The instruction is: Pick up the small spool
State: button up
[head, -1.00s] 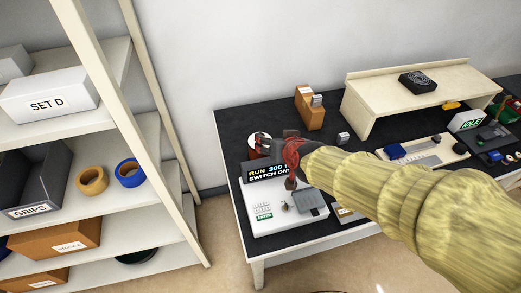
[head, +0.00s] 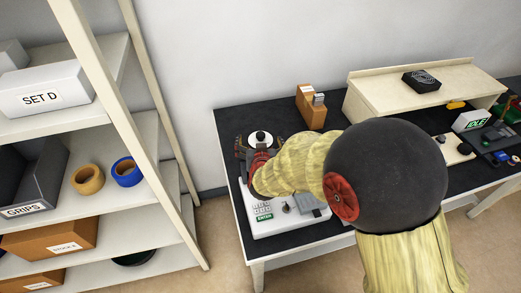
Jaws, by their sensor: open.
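A round white piece with a dark centre (head: 260,133) is at the back left of the black-topped bench. I cannot tell for sure whether it is the small spool. My gripper (head: 260,144) is open, with a dark finger to the left of the white piece and the other side close to its right. From this angle I cannot tell whether the fingers touch it or how far above the bench they are. My red wrist and yellow-sleeved arm hide what lies behind and below them.
A white control box (head: 263,222) stands in front of my gripper. An orange-brown holder (head: 310,108) and a pale raised shelf (head: 368,98) stand to the right. At left, a shelf rack (head: 150,185) holds boxes, a yellow roll (head: 87,179) and a blue roll (head: 127,172).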

aim_at(261, 137)
jog(key=x, duration=0.2)
jog(key=b+x, duration=0.1)
jog(key=x, duration=0.1)
jog(key=shift+d, duration=0.25)
jog(key=shift+r, duration=0.1)
jog(key=shift+c, duration=1.3)
grip_shut()
jog(key=shift+r, duration=0.1)
